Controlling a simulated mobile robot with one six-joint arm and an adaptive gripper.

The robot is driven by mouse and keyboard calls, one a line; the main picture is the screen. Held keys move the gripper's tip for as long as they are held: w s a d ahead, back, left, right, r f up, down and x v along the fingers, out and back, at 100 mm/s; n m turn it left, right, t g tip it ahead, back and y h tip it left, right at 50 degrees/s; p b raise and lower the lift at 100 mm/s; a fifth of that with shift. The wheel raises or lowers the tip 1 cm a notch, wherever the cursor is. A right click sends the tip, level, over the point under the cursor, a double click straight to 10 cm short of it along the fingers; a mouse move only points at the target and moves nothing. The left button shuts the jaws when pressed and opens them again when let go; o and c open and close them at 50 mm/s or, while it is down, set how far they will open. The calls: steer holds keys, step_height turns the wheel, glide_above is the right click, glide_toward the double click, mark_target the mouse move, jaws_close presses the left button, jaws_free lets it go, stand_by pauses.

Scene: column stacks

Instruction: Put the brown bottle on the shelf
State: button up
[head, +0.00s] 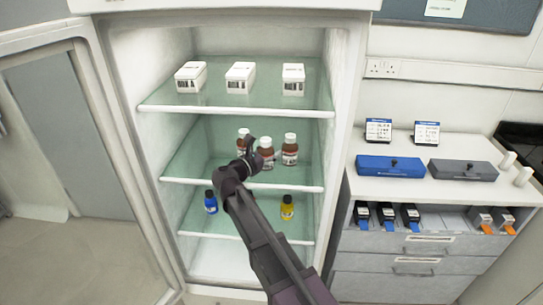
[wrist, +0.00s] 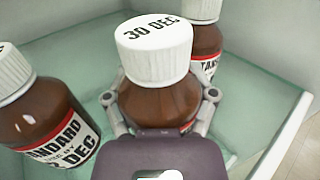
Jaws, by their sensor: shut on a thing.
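My gripper (head: 258,156) is inside the open cabinet, at the middle shelf (head: 240,184). Its fingers are shut around a brown bottle (head: 266,147) with a white cap. In the wrist view the held bottle (wrist: 155,100) is upright between the fingers (wrist: 160,97), and its cap reads "30 DEC". Its base is hidden, so I cannot tell whether it touches the shelf. Two similar brown bottles stand near it: one at the left (head: 243,136) and one at the right (head: 290,150) in the head view.
The top shelf (head: 240,109) holds three white boxes (head: 240,77). The lower shelf holds a blue bottle (head: 210,203) and a yellow bottle (head: 287,208). The cabinet door (head: 80,130) stands open at left. A counter (head: 440,184) with blue and grey cases is at right.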

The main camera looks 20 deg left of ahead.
steer(key=shift+f, duration=0.15)
steer(key=o, duration=1.2)
steer(key=shift+s, duration=0.2)
steer(key=v, duration=1.1)
steer(key=shift+s+a, duration=0.25)
steer(key=shift+s, duration=0.05)
